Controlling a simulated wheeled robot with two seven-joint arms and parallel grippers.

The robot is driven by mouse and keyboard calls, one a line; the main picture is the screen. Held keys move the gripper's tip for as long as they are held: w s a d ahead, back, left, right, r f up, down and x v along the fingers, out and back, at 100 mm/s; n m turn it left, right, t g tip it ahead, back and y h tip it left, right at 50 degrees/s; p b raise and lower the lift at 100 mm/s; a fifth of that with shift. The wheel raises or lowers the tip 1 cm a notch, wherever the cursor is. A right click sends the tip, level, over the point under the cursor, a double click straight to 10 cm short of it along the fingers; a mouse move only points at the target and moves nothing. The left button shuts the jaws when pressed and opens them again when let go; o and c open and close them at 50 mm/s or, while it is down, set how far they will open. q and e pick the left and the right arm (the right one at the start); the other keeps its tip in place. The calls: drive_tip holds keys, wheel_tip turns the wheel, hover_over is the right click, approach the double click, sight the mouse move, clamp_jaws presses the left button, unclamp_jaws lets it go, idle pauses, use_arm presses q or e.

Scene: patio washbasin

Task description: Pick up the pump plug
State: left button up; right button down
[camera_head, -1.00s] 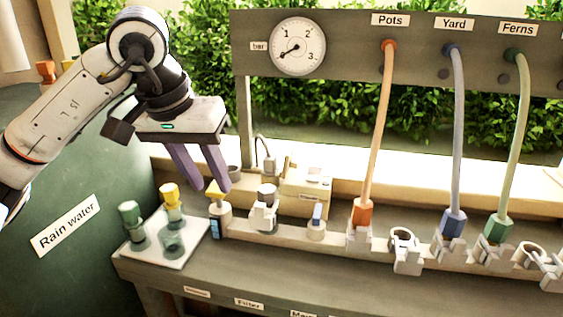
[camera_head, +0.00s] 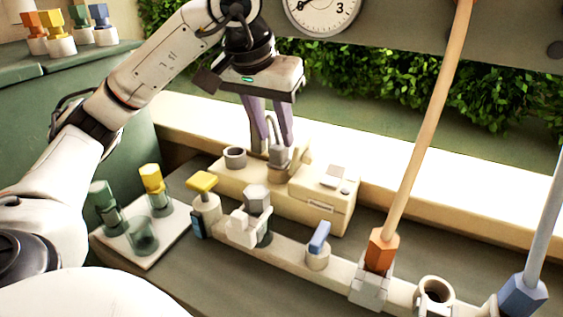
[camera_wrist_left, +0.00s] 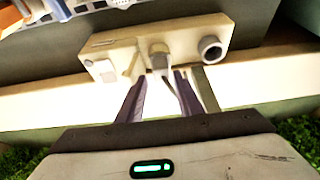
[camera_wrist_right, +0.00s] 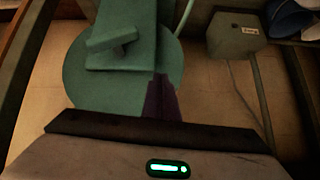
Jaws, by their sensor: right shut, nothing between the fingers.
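The pump plug (camera_head: 279,156) is a small grey plug with a cable curving up from its top. It stands upright in the cream pump box (camera_head: 324,204), also seen in the left wrist view (camera_wrist_left: 159,52). My left gripper (camera_head: 274,142) is open above the box, its purple fingers pointing down. In the left wrist view its fingertips (camera_wrist_left: 162,76) are either side of the cable, close to the plug; I cannot tell whether they touch it. My right gripper (camera_wrist_right: 160,98) is shut and empty, low over a green round base, away from the plug.
A grey round socket (camera_head: 235,157) is left of the plug. In front are a yellow-handled valve (camera_head: 203,183), a grey-capped fitting (camera_head: 256,198) and a blue-handled valve (camera_head: 319,240). A white tray (camera_head: 176,231) holds glassy fittings.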

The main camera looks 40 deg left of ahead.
sight(279, 145)
use_arm(q)
drive_tip(key=shift+w+a+b+x, duration=0.1)
drive_tip(key=shift+b+x, duration=0.2)
drive_tip(key=shift+x, duration=1.1)
drive_tip(key=shift+w+a+b+x, duration=0.1)
drive_tip(key=shift+b+x, duration=0.2)
drive_tip(key=shift+x, duration=1.05)
drive_tip(key=shift+r, duration=0.15)
clamp_jaws()
